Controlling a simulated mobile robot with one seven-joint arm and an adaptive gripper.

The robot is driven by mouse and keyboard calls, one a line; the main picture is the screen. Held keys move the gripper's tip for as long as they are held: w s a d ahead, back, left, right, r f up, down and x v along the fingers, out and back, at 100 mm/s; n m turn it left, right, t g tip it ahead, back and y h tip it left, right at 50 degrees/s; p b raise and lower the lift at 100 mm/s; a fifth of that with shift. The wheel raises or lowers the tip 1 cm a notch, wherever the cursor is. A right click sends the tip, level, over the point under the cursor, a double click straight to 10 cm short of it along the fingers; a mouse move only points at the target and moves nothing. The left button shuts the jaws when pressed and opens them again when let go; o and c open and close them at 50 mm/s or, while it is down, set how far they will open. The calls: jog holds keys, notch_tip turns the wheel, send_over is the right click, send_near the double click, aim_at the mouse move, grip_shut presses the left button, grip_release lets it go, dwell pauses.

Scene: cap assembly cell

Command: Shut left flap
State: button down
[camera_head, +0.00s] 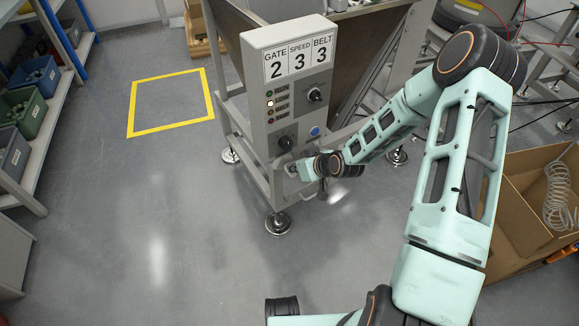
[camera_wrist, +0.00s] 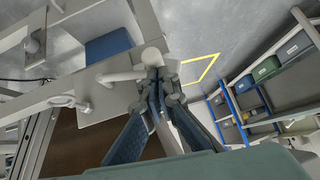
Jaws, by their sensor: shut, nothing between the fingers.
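My gripper (camera_wrist: 158,80) is shut and empty in the wrist view. Its fingertips are right at a pale rounded knob (camera_wrist: 151,57) on a short rod; I cannot tell whether they touch it. A flat grey plate (camera_wrist: 105,100) lies behind the rod, left of the fingers. In the head view my gripper (camera_head: 323,190) is low beside the machine stand, just below the control panel (camera_head: 290,80). I cannot make out with certainty which part is the left flap; the wrist and arm hide part of the stand there.
A cardboard box (camera_head: 520,235) with a coiled hose stands at the right. A shelf with bins (camera_head: 36,75) lines the left side. The floor inside the yellow square (camera_head: 170,103) is clear. A stand foot (camera_head: 278,222) rests on the floor below the panel.

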jog(key=shift+s+a+f+b, duration=0.2)
jog(key=shift+a+f+b, duration=0.1)
jog(key=shift+f+b, duration=0.3)
jog(key=shift+s+a+f+b, duration=0.15)
jog(key=shift+a+f+b, duration=0.25)
jog(key=shift+f, duration=0.3)
jog(key=shift+s+a+f+b, duration=0.15)
jog(key=shift+f+b, duration=1.05)
jog(key=shift+f, duration=0.15)
jog(key=shift+f, duration=0.1)
